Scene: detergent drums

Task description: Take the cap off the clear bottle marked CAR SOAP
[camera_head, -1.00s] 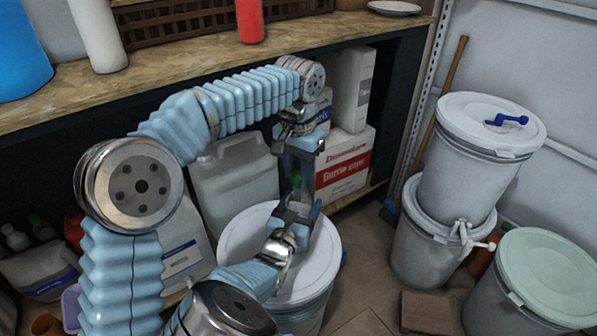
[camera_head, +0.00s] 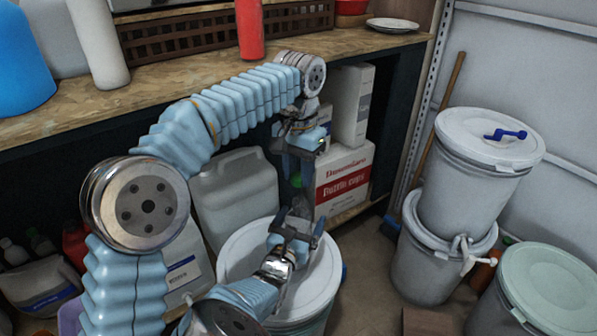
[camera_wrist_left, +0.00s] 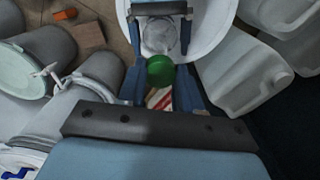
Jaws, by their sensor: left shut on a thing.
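The clear bottle (camera_wrist_left: 160,38) is upright below my left gripper in the left wrist view; no label can be read. Its green cap (camera_wrist_left: 160,71) also shows in the head view (camera_head: 296,181). My left gripper (camera_head: 301,168) points down from above and is shut on the cap. My right gripper (camera_head: 298,222) comes from below, its fingers around the bottle's sides, holding it over a white-lidded drum. The bottle is mostly hidden by the fingers in the head view. I cannot tell whether cap and bottle still touch.
The white-lidded drum (camera_head: 240,262) stands under my grippers. A white jug (camera_head: 235,195) and a red-and-white box (camera_head: 343,180) stand close behind, under the wooden bench (camera_head: 190,72). Stacked drums (camera_head: 462,185) and a green-lidded drum (camera_head: 545,285) stand right.

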